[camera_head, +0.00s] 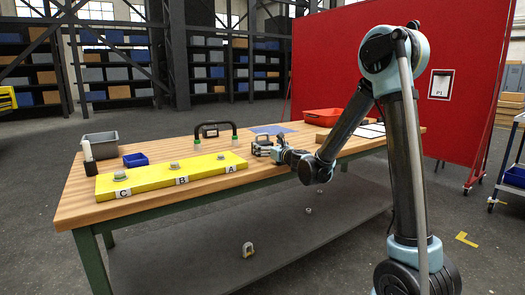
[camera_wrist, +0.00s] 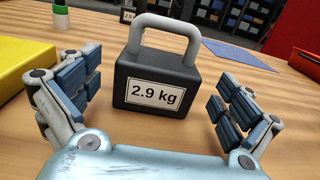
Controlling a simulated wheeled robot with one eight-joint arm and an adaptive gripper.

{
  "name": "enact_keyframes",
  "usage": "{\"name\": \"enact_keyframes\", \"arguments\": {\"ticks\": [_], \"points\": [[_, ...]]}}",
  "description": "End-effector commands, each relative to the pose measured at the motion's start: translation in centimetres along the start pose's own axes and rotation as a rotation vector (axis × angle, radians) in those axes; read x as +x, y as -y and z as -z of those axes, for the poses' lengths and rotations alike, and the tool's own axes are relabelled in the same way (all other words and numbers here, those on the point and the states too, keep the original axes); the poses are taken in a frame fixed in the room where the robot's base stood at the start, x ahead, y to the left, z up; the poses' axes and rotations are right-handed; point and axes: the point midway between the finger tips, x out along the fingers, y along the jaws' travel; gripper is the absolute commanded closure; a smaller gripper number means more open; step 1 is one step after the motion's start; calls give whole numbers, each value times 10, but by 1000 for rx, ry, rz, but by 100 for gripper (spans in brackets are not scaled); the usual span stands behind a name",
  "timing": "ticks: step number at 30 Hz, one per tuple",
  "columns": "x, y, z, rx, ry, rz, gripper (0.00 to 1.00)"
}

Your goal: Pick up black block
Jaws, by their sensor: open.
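A black block (camera_wrist: 155,95) with a white "2.9 kg" label and a grey loop handle stands upright on the wooden table (camera_wrist: 150,140). In the wrist view it is centred between the fingers of my gripper (camera_wrist: 155,84), a little beyond them. The fingers are spread wide, with clear space on both sides of the block. In the head view my gripper (camera_head: 266,149) is low over the table, and it partly hides the block there. A smaller-looking dark block (camera_head: 209,130) stands farther back, below a black arched frame (camera_head: 233,127).
A yellow board (camera_head: 150,181) marked A, B and C lies to the left. A blue mat (camera_head: 271,130) and a red tray (camera_head: 322,117) lie at the back.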

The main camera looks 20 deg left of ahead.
Motion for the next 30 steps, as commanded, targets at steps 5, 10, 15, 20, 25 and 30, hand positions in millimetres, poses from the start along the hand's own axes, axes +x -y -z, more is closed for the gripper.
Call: {"name": "enact_keyframes", "arguments": {"ticks": [5,10,15,20,25,30], "points": [[28,0,0,0,0,0,2],[40,0,0,0,0,0,2],[40,0,0,0,0,0,2],[40,0,0,0,0,0,36],[40,0,0,0,0,1,74],[39,0,-2,0,0,1,92]]}}
